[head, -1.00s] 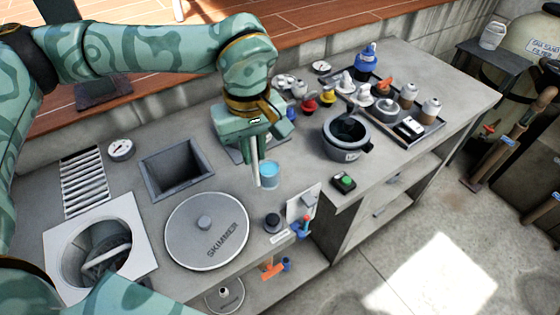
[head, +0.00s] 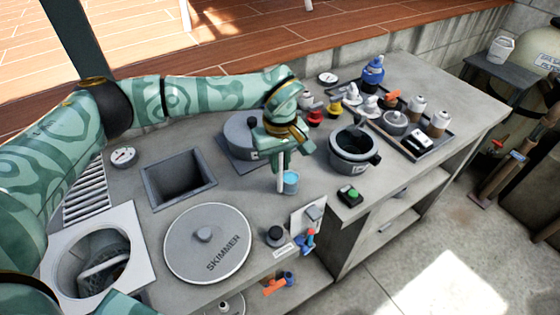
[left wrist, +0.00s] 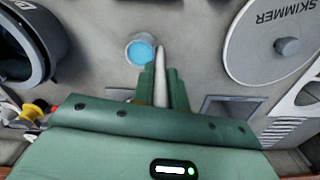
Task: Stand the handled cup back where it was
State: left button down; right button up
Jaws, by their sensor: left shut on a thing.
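The handled cup (head: 291,184) is small and grey, with light blue inside, and looks roughly upright. My left gripper (head: 280,160) is shut on its pale upright handle, which comes down beside the cup. In the left wrist view the cup (left wrist: 141,51) is just beyond the fingertips, and the pale handle lies between the green fingers (left wrist: 164,85). I cannot tell whether the cup's base touches the counter (head: 325,205). My right gripper is not in view.
A dark pot (head: 352,148) stands right of the cup, and a round grey unit (head: 243,128) behind-left. The skimmer lid (head: 190,255), a square opening (head: 180,180) and a green button box (head: 349,194) are nearby. A tray (head: 428,150) holds bottles. Some counter around the cup is bare.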

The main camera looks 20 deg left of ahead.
pick_arm(q)
jog(key=c, duration=1.4)
grip_release()
jog(key=shift+f, duration=0.1)
notch_tip(320, 180, up, 12)
jog(key=shift+s+r+p, duration=0.1)
jog(key=shift+r+p, duration=0.1)
jog(key=shift+p, duration=0.55)
